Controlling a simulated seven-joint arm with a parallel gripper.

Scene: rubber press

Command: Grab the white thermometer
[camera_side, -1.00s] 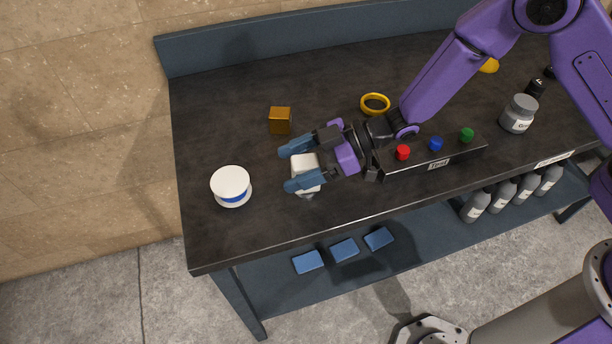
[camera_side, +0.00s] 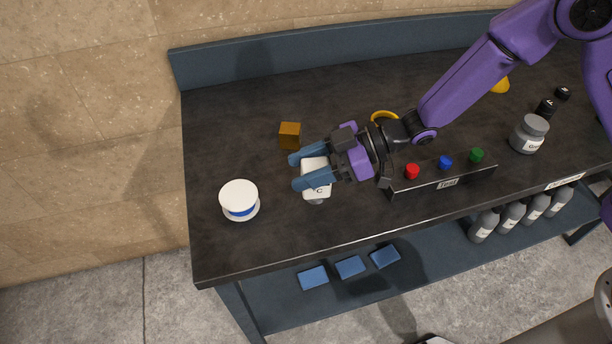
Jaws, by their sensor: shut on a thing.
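The white thermometer (camera_side: 316,193) is a small white block with a dark letter C on its face and a grey part at its lower end. My gripper (camera_side: 304,171) has its two blue fingers shut on it, one on each side. The fingers partly cover its upper end. It is over the dark worktop, left of the button box. I cannot tell whether its lower end touches the worktop.
An orange-brown cube (camera_side: 290,135) stands just behind my fingers. A white and blue spool (camera_side: 239,200) stands to the left. A button box (camera_side: 440,183) and a yellow ring (camera_side: 384,117) are to the right. The front left worktop is clear.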

